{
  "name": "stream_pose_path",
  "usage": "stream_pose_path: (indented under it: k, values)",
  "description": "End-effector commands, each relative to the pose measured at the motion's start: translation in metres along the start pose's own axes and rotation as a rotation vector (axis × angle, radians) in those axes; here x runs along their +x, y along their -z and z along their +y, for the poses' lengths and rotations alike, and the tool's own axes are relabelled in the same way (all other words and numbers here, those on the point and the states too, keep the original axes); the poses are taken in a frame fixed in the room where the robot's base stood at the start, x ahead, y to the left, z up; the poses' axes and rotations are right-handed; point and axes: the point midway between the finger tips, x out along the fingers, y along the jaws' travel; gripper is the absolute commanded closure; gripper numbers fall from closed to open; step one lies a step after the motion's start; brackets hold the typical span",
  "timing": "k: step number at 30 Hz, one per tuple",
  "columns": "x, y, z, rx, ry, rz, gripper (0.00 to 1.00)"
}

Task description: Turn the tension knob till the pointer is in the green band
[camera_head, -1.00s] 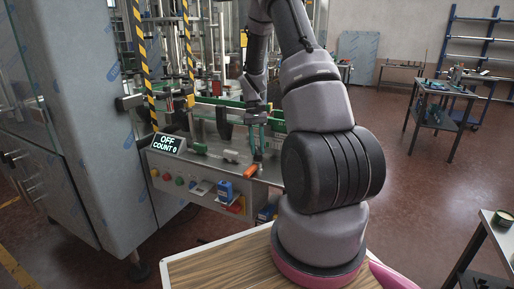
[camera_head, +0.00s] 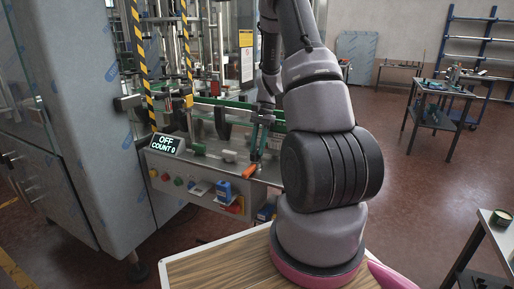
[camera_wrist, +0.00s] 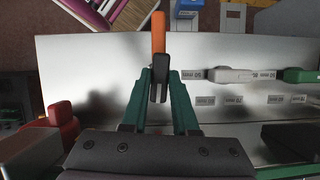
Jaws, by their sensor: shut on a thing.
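My gripper (camera_wrist: 160,82) has green fingers that come together on the dark part of an orange-tipped piece (camera_wrist: 158,32) in the wrist view. The dark part sits between the fingertips, and the orange end points away from my palm. In the head view my gripper (camera_head: 257,155) is low over the machine's metal shelf, and the orange piece (camera_head: 250,171) shows at the shelf's front edge. I cannot tell whether this piece is the tension knob. No pointer or green band can be made out in either view.
The machine's display (camera_head: 165,145) reads OFF, COUNT 0. Its front panel (camera_head: 170,172) carries coloured buttons and a red knob (camera_head: 236,206). In the wrist view, a grey handle (camera_wrist: 230,75), a green handle (camera_wrist: 300,75) and a red part (camera_wrist: 62,120) stand near my fingers.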

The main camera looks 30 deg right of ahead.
Motion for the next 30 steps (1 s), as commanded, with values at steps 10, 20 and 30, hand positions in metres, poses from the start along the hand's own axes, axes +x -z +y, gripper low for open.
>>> stream_pose_path:
  k: [10,20,30]
  values:
    - [-0.0012,0.0007,-0.0003,0.039,0.018,0.003,1.0]
    - [-0.0012,0.0008,-0.0003,0.038,0.018,0.003,0.53]
    - [-0.0009,0.0002,0.0001,0.038,0.017,0.001,0.43]
